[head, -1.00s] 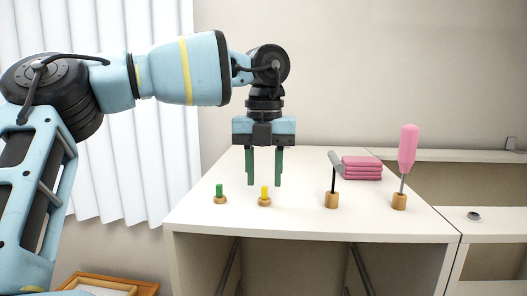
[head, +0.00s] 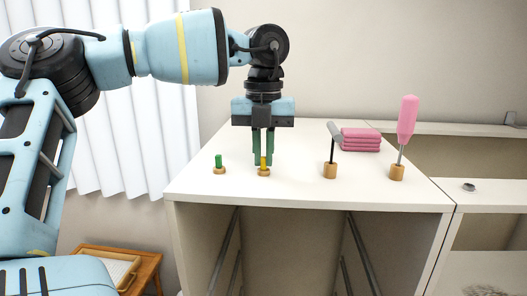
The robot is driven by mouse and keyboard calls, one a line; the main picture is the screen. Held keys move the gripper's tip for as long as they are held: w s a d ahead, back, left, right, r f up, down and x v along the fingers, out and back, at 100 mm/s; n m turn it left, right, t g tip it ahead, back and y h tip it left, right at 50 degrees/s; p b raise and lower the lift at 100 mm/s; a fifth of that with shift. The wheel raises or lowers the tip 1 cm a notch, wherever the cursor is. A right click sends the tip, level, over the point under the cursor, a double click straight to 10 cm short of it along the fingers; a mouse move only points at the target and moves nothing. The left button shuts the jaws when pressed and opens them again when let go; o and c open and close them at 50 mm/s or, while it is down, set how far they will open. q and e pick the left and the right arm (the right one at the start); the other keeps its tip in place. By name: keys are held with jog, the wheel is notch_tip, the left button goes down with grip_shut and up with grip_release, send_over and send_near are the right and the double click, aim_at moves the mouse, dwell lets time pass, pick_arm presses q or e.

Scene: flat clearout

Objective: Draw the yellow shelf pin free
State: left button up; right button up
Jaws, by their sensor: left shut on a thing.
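The yellow shelf pin (head: 263,161) stands upright in a small round wooden base (head: 264,173) on the white cabinet top. My left gripper (head: 263,160) points straight down over it. Its two green fingers are closed in on the pin, one on each side, and partly hide it. The pin is still at its base; I cannot tell whether it has lifted at all. My right gripper is not in view.
A green pin (head: 218,161) in a like base stands just left. To the right are a grey-headed tool (head: 333,146) in a base, folded pink cloths (head: 360,140) and a pink-handled tool (head: 407,122) in a base. A small dark round item (head: 469,187) lies on the far right surface.

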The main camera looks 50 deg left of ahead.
pick_arm(q)
grip_shut()
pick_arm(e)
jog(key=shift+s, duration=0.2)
pick_arm(q)
jog(key=shift+r, duration=0.15)
jog(key=shift+r, duration=1)
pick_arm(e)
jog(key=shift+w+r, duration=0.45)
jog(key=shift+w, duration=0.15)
pick_arm(q)
jog(key=shift+r+p, duration=0.4)
jog(key=shift+r, duration=1.55)
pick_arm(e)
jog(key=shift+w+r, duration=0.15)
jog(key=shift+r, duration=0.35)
